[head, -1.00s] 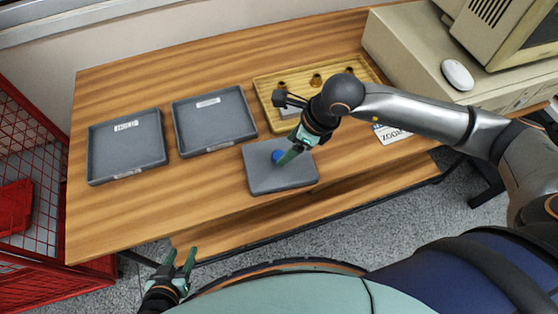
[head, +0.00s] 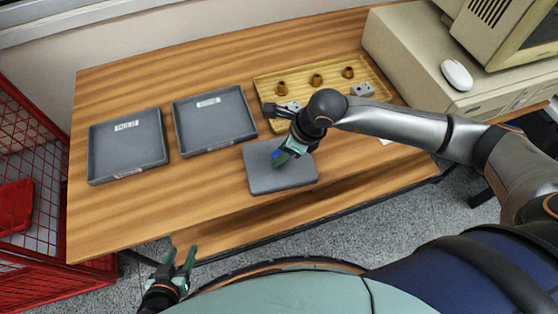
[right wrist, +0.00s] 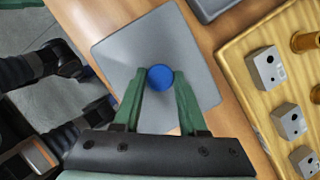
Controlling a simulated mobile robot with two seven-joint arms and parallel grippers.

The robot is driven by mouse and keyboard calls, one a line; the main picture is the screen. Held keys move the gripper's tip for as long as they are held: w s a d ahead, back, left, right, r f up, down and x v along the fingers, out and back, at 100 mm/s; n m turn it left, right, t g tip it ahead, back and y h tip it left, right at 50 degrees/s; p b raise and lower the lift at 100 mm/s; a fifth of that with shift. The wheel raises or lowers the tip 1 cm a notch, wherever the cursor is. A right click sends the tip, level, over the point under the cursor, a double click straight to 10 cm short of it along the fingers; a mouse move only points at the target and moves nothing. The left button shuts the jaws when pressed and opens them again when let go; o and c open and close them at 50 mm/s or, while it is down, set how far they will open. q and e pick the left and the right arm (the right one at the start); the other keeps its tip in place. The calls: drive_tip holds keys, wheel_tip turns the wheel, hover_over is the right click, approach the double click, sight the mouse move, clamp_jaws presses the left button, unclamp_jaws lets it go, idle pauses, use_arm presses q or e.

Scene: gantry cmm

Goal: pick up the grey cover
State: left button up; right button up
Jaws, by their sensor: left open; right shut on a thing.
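The grey cover (head: 270,177) is a flat square plate near the front edge of the wooden table, with a round blue knob (right wrist: 160,77) at its middle. In the right wrist view the cover (right wrist: 125,52) fills the upper middle. My right gripper (head: 281,157) is over the cover and shut on the blue knob, one green finger on each side of it in the wrist view (right wrist: 159,80). The cover appears to lie on the table; I cannot tell of any gap beneath. My left gripper (head: 183,260) is open and empty, in front of the table's edge.
Two grey trays with labels, a left one (head: 128,176) and a middle one (head: 214,147), stand left of the cover. A yellow wooden tray (head: 262,93) with brass cylinders and metal blocks lies behind it. A beige computer (head: 398,65) stands at the right.

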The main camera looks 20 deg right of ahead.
clamp_jaws()
idle(0.5)
